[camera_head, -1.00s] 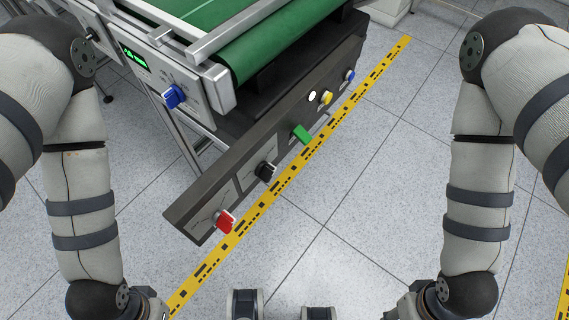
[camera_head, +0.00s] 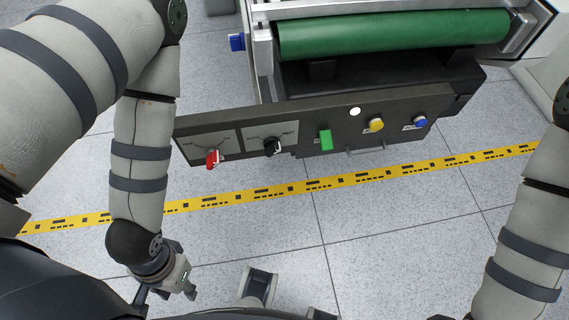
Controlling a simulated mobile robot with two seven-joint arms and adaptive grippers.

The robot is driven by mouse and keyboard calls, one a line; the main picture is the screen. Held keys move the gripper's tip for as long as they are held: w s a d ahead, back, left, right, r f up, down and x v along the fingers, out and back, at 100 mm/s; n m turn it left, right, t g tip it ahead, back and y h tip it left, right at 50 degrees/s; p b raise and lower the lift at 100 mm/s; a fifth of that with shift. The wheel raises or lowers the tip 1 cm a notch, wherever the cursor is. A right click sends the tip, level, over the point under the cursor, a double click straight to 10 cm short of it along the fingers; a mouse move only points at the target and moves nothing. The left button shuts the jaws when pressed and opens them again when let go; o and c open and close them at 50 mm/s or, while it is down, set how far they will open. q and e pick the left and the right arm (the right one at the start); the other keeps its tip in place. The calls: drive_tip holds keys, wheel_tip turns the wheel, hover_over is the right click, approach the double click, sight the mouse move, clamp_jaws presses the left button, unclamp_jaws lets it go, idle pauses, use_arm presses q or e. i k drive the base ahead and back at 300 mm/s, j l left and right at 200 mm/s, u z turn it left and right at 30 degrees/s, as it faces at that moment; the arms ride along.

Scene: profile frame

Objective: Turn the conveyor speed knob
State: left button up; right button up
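Several controls sit on the front of a dark control panel (camera_head: 300,120) below the conveyor. A red knob (camera_head: 212,158) and a black knob (camera_head: 272,146) sit on grey dial plates at its left end. A blue knob (camera_head: 237,41) sticks out at the conveyor's left side. I cannot read which one is labelled for speed. My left gripper (camera_head: 166,292) is at the lower left, below and left of the panel, apart from every knob. Its fingers look spread and empty. My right arm enters at the right edge; its gripper is outside the picture.
The panel also has a green switch (camera_head: 326,139), a white button (camera_head: 355,111), a yellow button (camera_head: 376,125) and a blue button (camera_head: 420,122). The green conveyor belt (camera_head: 390,36) lies behind. Yellow floor tape (camera_head: 340,180) crosses in front; the floor there is clear.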

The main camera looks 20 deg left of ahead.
sight(272, 145)
drive_tip(key=l+u, duration=0.25)
drive_tip(key=k+l+u, duration=0.2)
drive_tip(key=l, duration=0.25)
drive_tip(key=k+l+u, duration=0.1)
drive_tip(key=l+u, duration=0.15)
drive_tip(key=k+l+u, duration=0.2)
drive_tip(key=l, duration=0.2)
drive_tip(key=i, duration=0.05)
